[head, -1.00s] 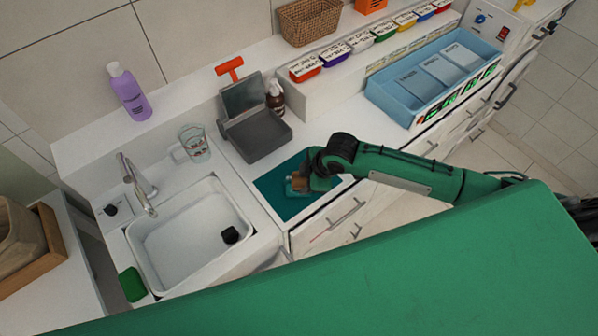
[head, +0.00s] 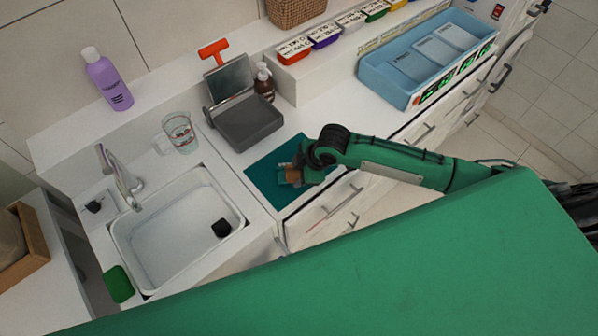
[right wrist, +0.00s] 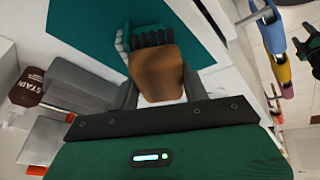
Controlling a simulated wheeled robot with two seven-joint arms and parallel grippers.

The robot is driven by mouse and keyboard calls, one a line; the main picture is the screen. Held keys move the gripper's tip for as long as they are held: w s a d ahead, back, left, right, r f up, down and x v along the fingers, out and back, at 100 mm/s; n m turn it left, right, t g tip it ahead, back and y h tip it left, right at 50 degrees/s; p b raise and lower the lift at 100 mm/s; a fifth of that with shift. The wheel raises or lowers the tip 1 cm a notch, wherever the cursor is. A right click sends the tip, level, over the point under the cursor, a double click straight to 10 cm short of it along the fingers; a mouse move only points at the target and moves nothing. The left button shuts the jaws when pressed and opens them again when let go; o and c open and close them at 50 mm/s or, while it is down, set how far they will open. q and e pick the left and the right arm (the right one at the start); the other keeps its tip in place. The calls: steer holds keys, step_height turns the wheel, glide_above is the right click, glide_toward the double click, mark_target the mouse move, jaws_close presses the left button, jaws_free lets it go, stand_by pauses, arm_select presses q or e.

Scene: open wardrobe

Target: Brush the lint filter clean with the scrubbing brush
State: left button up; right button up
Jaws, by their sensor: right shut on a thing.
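My right gripper (head: 296,174) is over the teal mat (head: 262,177) on the counter. In the right wrist view it (right wrist: 158,88) is shut on the scrubbing brush (right wrist: 157,70), a brown block with dark bristles at its far side. The brush also shows in the head view (head: 290,176), small and partly covered by the gripper. A pale teal edge (right wrist: 122,46) shows beside the bristles on the mat; it may be the lint filter, mostly hidden by the brush. I cannot tell whether the bristles touch it. My left gripper is not in view.
A grey scale-like device (head: 247,122) stands behind the mat. The sink (head: 178,235) lies to the left, with a glass cup (head: 180,133) and a purple bottle (head: 108,80) behind it. A blue tray (head: 420,65) is at the right. Drawer handles stick out below the counter.

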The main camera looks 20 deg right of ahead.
mark_target(287, 172)
steer(key=shift+w+f, duration=0.1)
steer(key=shift+f, duration=0.65)
stand_by(0.8)
steer(key=shift+w+a+r, duration=0.1)
steer(key=shift+w+a, duration=0.15)
steer(key=shift+a, duration=0.6)
steer(key=shift+w+a, duration=0.2)
steer(key=shift+a, duration=0.4)
steer(key=shift+w+a, duration=0.15)
steer(key=shift+a, duration=0.4)
steer(key=shift+s+d+f+p, duration=0.1)
steer(key=shift+s+d+p, duration=0.15)
steer(key=shift+d, duration=0.3)
steer(key=shift+s+d+f+p, duration=0.1)
steer(key=shift+d+p, duration=0.25)
steer(key=shift+d, duration=0.2)
steer(key=shift+s+d+p, duration=0.15)
steer(key=shift+d+p, duration=0.1)
steer(key=shift+d, duration=0.3)
steer(key=shift+s+d+p, duration=0.15)
steer(key=shift+d+p, duration=0.05)
steer(key=shift+d, duration=0.3)
steer(key=shift+w+a+r, duration=0.1)
steer(key=shift+w+a, duration=0.05)
steer(key=shift+a, duration=0.35)
steer(key=shift+w+a+r, duration=0.1)
steer(key=shift+w+a, duration=0.05)
steer(key=shift+a, duration=0.5)
steer(key=shift+a+p, duration=0.1)
steer(key=shift+p, duration=0.2)
